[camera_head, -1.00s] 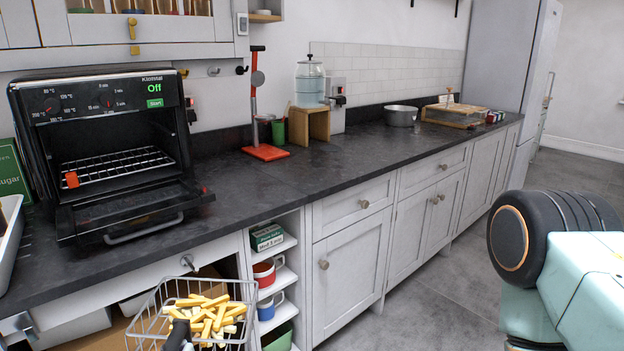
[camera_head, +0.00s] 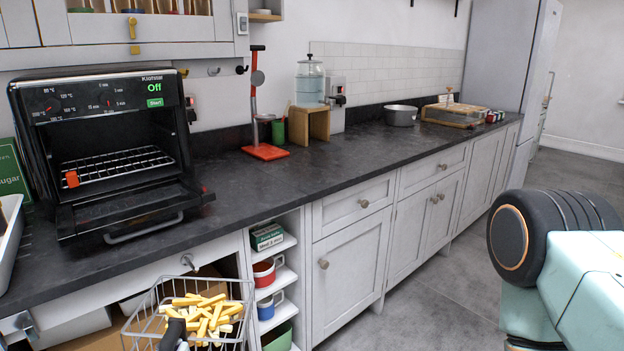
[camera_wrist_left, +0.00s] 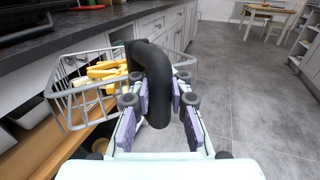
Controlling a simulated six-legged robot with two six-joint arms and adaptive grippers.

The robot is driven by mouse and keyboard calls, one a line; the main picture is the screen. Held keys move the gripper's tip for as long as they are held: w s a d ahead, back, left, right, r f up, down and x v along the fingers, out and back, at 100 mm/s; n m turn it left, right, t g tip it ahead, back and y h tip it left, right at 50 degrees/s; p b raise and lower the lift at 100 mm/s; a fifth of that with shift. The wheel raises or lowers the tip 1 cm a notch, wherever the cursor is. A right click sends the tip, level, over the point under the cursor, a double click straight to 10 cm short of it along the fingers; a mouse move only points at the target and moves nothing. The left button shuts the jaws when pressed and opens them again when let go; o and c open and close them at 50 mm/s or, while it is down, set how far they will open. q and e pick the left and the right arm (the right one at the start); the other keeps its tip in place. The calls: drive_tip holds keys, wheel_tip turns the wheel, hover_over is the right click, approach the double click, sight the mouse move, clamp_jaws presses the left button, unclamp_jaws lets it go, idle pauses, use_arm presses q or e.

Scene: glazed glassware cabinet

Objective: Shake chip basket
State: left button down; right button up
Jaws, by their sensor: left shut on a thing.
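The wire chip basket (camera_head: 238,338) hangs in front of the counter at the lower left of the head view. It holds a heap of yellow chips (camera_head: 206,316). Its black handle (camera_head: 172,332) comes toward me at the bottom edge. In the left wrist view the basket (camera_wrist_left: 62,105) and chips (camera_wrist_left: 104,71) are at the left, beyond the handle (camera_wrist_left: 152,62). My left gripper (camera_wrist_left: 166,97) has its purple fingers on both sides of the curved black handle and is shut on it. My right gripper is not visible; part of my body shows at the right.
An oven (camera_head: 105,120) stands open on the dark counter (camera_head: 335,152), reading Off. Below, open shelves (camera_head: 283,277) with mugs are just right of the basket, and an open wooden compartment lies behind it. The floor (camera_head: 430,285) to the right is free.

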use_arm(q)
drive_tip(key=shift+w+a, duration=0.1)
drive_tip(key=shift+a, duration=0.25)
drive_tip(key=shift+d, duration=0.5)
drive_tip(key=shift+a, duration=0.5)
drive_tip(key=d, duration=0.3)
drive_tip(key=shift+d, duration=0.3)
idle(0.8)
idle(0.8)
